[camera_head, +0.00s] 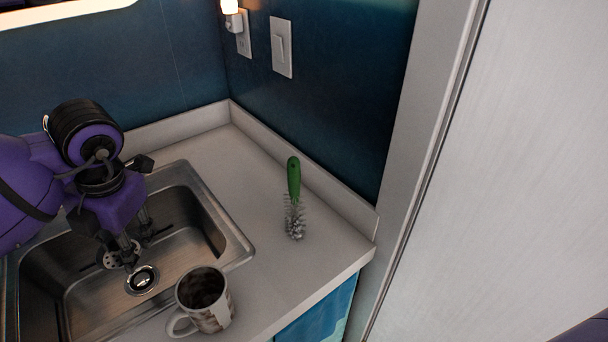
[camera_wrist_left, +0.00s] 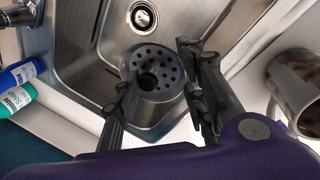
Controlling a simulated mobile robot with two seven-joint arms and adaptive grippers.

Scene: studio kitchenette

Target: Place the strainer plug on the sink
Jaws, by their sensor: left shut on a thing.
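The strainer plug (camera_wrist_left: 158,62) is a metal cup with a ring of holes. In the left wrist view it sits between the two fingers of my left gripper (camera_wrist_left: 162,98), which is shut on it. In the head view the strainer plug (camera_head: 106,260) shows beside the fingertips of my left gripper (camera_head: 130,252), over the sink basin. The stainless steel sink (camera_head: 222,222) has a round drain (camera_head: 142,281) in its floor. In the head view the drain lies just below and right of the plug. It also shows at the top of the left wrist view (camera_wrist_left: 143,16). My right gripper is not in view.
A patterned mug (camera_head: 212,312) stands on the counter by the sink's front right corner. A green-handled brush (camera_head: 294,195) lies on the counter (camera_head: 262,262) to the right. Blue (camera_wrist_left: 18,75) and green (camera_wrist_left: 14,100) bottles show at the left wrist view's left edge.

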